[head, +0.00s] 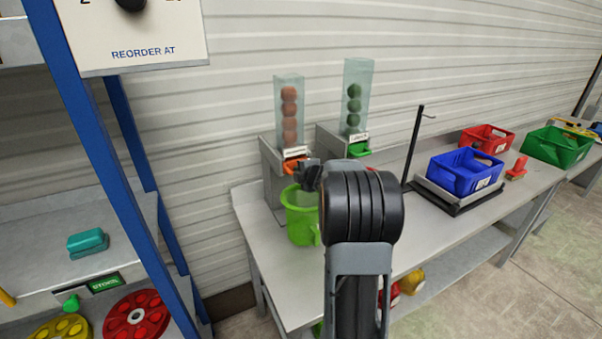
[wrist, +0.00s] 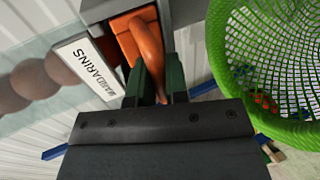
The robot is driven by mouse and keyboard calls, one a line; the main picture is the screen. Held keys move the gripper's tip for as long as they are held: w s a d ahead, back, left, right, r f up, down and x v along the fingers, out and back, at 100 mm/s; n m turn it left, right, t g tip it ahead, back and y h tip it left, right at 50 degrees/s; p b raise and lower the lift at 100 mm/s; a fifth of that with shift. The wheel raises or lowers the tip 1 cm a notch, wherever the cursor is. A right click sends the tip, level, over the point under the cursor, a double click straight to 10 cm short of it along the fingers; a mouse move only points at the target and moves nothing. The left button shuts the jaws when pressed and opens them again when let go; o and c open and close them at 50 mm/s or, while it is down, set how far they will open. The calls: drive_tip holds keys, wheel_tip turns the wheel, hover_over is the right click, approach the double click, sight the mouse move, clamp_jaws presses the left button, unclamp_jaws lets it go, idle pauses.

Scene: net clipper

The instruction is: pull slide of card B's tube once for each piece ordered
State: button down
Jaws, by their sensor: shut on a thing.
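The left clear tube (head: 289,112) holds several orange-brown balls above an orange slide (head: 293,166). The right tube (head: 356,95) holds several dark green balls above a green slide (head: 359,150). My gripper (wrist: 156,88) is shut on the orange slide's curved handle (wrist: 147,48), a dark green finger on each side of it. The white label (wrist: 85,70) beside it seems to read MANDARINS. In the head view my gripper (head: 309,176) is partly hidden by my wrist. A green mesh basket (head: 301,215) stands below the slide. I cannot make out a card marked B.
A black stand with a hook (head: 417,145) rises behind a blue bin (head: 464,172) on a dark platform. A red bin (head: 485,139) and a green bin (head: 557,145) are farther right. A blue-posted shelf (head: 88,120) stands close on the left.

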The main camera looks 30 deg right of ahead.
drive_tip(key=s+a, duration=0.1)
drive_tip(key=s, duration=0.9)
drive_tip(key=shift+s+a+b, duration=0.2)
drive_tip(key=shift+s+b, duration=0.05)
drive_tip(key=shift+b, duration=0.2)
idle(0.4)
idle(0.5)
drive_tip(key=shift+w+d+p, duration=0.2)
drive_tip(key=shift+w+d, duration=0.05)
drive_tip(key=shift+w, duration=1.5)
drive_tip(key=shift+w+d+p, duration=0.15)
drive_tip(key=shift+w+d, duration=0.05)
drive_tip(key=shift+w, duration=1.5)
drive_tip(key=shift+w+d+p, duration=0.2)
drive_tip(key=shift+w+d, duration=0.05)
drive_tip(key=shift+w, duration=1.5)
drive_tip(key=shift+s, duration=0.15)
